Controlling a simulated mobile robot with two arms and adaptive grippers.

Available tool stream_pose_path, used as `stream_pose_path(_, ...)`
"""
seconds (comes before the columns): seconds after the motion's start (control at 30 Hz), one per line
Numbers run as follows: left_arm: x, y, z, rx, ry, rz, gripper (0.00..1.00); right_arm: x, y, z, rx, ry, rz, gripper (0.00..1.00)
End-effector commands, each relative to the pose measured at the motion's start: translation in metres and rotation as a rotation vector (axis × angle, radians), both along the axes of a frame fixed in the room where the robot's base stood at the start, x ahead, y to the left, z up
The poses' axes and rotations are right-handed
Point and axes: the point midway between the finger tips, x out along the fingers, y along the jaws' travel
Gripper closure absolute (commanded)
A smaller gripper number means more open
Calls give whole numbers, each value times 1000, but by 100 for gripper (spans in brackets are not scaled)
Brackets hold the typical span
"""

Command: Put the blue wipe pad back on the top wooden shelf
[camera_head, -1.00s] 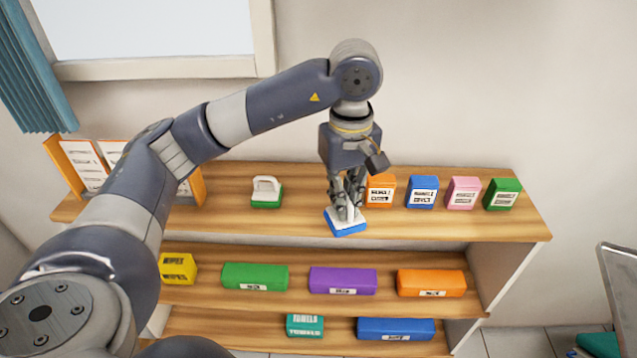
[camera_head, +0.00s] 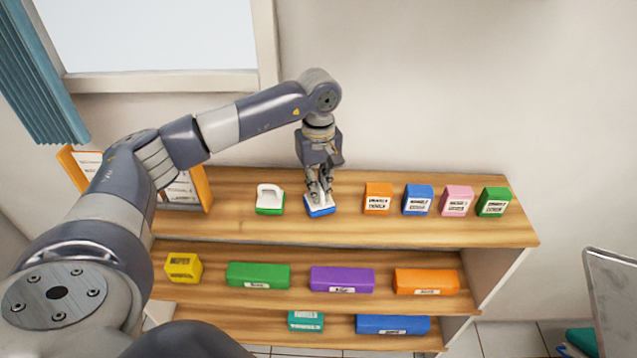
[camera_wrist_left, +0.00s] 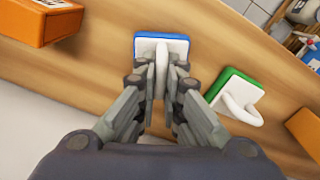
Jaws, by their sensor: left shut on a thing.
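The blue wipe pad (camera_head: 320,211) has a blue base and a white top with a handle. It is at the top wooden shelf (camera_head: 400,232), between the green wipe pad and the orange box. My left gripper (camera_head: 319,197) is above it, shut on its white handle. In the left wrist view the pad (camera_wrist_left: 162,38) shows beyond the fingers (camera_wrist_left: 162,85), with the shelf board behind it. I cannot tell whether its base touches the board. My right gripper is not in view.
A green wipe pad (camera_head: 270,201) with a white handle stands close to the left. Orange (camera_head: 378,197), blue (camera_head: 418,199), pink (camera_head: 457,200) and green (camera_head: 493,201) boxes stand to the right. An orange-framed holder (camera_head: 202,188) is at the left end. The shelf's front strip is clear.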

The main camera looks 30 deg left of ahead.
Motion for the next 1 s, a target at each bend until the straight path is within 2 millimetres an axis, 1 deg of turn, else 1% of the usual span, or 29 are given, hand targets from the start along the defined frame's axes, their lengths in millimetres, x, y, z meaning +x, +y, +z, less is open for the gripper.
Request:
stream_pose_path(0.17,0,0,-1,-1,-1,0,100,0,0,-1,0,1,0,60)
stream_pose_path(0.27,0,0,-5,-1,-1,0,100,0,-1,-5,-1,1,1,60)
stream_pose_path(0.3,0,0,-3,-1,-1,0,85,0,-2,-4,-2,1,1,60)
stream_pose_path(0.37,0,0,-3,-1,-1,0,72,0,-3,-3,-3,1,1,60)
stream_pose_path(0.67,0,0,-3,-1,-1,0,72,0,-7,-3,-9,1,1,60)
stream_pose_path(0.8,0,0,3,-1,-1,0,72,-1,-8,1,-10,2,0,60)
stream_pose_path(0.83,1,-1,4,-1,-3,0,72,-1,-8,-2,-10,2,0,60)
stream_pose_path(0.97,2,-1,23,-2,-7,-1,72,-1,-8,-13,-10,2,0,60)
stream_pose_path(1.0,2,-1,32,-2,-8,-1,72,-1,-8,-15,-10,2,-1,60)
